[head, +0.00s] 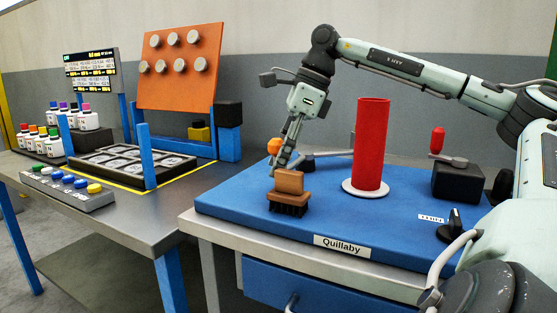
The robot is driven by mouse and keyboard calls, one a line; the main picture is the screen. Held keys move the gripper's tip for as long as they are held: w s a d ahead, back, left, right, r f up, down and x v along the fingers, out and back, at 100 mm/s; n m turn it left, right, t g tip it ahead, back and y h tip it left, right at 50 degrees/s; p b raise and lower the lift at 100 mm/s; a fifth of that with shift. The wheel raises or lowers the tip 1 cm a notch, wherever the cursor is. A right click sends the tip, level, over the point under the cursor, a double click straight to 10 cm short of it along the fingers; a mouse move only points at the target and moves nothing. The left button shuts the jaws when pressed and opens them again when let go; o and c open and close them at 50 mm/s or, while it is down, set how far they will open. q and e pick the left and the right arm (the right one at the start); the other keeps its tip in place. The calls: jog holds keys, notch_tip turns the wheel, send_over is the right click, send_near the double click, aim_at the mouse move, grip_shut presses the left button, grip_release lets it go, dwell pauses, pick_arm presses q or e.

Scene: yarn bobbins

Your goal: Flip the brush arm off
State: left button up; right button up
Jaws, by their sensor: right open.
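The brush (290,184), a brown wooden block with dark bristles pointing down, is at the front left of the blue machine top. A dark bar of the brush arm (330,154) runs behind it toward the red bobbin (371,145). An orange knob (274,146) shows just left of my gripper. My right gripper (282,166) points down just behind and above the brush, with its fingertips close to the brush block and the knob. It is open; whether it touches either one is unclear. My left gripper is out of view.
A black box with a red-handled crank (438,141) and a black switch knob (454,223) are right of the bobbin. The blue top (330,220) is clear in front.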

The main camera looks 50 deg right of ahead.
jog(key=shift+r, duration=0.15)
jog(key=v, duration=1.1)
jog(key=shift+s+r, duration=0.2)
jog(key=shift+r, duration=0.15)
jog(key=shift+d+f, duration=0.1)
